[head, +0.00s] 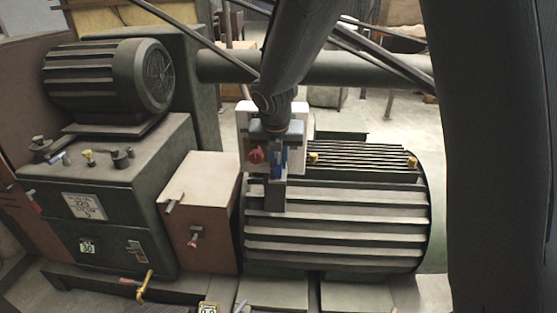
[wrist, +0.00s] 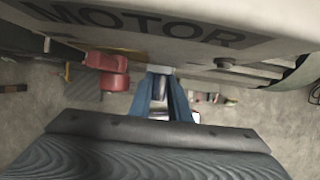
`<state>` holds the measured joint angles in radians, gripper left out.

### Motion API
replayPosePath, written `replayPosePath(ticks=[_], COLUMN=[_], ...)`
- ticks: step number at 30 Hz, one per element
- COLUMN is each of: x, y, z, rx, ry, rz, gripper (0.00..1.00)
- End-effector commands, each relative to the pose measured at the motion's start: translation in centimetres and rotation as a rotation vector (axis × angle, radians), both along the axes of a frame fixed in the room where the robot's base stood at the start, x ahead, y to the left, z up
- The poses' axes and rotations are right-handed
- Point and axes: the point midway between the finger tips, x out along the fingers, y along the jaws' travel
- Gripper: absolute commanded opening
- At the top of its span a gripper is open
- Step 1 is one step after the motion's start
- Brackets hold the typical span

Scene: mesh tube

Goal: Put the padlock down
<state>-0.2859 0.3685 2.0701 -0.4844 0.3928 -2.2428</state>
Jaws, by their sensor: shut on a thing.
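A red switch knob (head: 256,156) on the box is just left of my gripper; red parts (wrist: 107,72) also show left of the fingers in the wrist view.
The ribbed motor (head: 340,225) fills the right middle, with small yellow fittings on top. A brown block (head: 205,200) with a pale top and a dark gearbox (head: 105,200) stand left. The box's MOTOR label (wrist: 150,22) is close above the fingers. Concrete floor shows below.

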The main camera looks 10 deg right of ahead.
Motion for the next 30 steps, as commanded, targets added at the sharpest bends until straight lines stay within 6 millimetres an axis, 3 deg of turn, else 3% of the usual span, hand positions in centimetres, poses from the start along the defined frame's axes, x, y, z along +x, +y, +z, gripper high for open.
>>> replayPosePath(ticks=[1, 2, 5, 17, 30], x=[0.0, 0.0, 0.0, -0.1, -2.7], y=[0.0, 0.0, 0.0, 0.0, 0.6], z=[-0.2, -0.2, -0.2, 0.4, 7.0], rx=[0.000, -0.001, 0.000, 0.001, 0.001], ry=[0.001, 0.001, 0.001, -0.002, -0.004], rz=[0.000, 0.000, 0.000, 0.000, 0.001], gripper=[0.00, 0.18, 0.35, 0.35, 0.35])
